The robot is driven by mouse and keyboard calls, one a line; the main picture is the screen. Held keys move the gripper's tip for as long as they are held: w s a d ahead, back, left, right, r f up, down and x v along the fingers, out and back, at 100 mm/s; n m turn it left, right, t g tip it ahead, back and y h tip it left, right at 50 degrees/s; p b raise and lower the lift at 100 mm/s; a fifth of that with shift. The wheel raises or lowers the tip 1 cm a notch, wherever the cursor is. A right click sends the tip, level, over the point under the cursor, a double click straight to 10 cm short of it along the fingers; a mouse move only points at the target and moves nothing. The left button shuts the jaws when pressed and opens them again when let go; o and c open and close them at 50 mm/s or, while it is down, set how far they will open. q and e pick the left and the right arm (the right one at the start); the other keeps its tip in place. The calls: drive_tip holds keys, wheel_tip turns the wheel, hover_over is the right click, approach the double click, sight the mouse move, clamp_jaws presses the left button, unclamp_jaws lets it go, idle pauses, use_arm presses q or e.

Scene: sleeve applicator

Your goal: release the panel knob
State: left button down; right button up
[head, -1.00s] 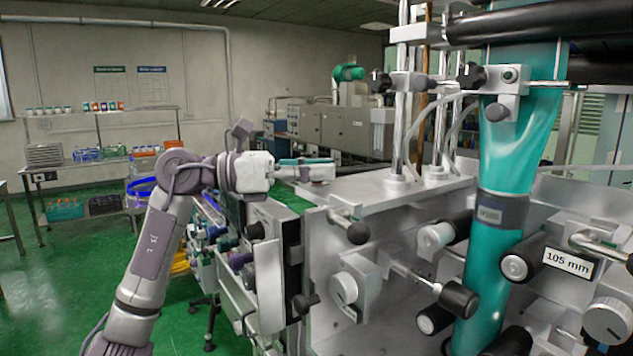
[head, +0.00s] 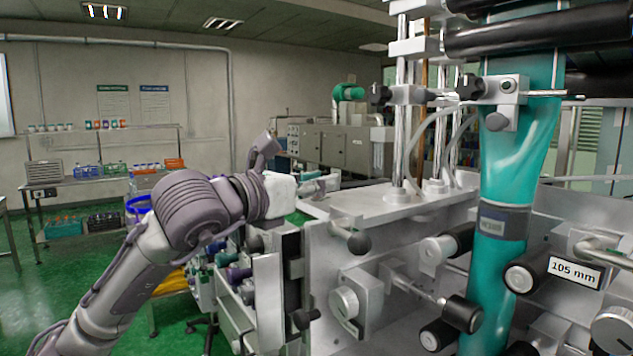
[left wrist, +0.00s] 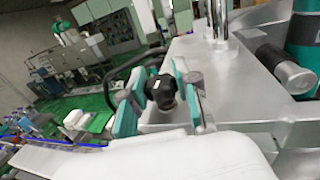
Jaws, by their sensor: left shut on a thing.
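My left gripper (head: 318,187) reaches in from the left in the head view, at the far left corner of the machine's top. In the left wrist view its teal-padded fingers (left wrist: 160,97) stand on either side of a black knob (left wrist: 162,90) and are shut on it. The contact itself is partly hidden. I cannot tell which knob in the head view this is, as my own wrist and the machine hide the fingertips there. My right gripper is not in view.
Teal film (head: 505,190) runs down the right side. A shelf rack (head: 105,185) stands far left. The green floor (head: 30,300) there is open.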

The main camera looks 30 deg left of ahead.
use_arm(q)
drive_tip(key=shift+r, duration=0.1)
idle(0.4)
drive_tip(key=c, duration=0.8)
unclamp_jaws()
drive_tip(key=s, duration=0.4)
drive_tip(key=s+a, duration=0.1)
drive_tip(key=s, duration=0.3)
drive_tip(key=s+a, duration=0.1)
drive_tip(key=s, duration=0.3)
drive_tip(key=shift+w, duration=0.1)
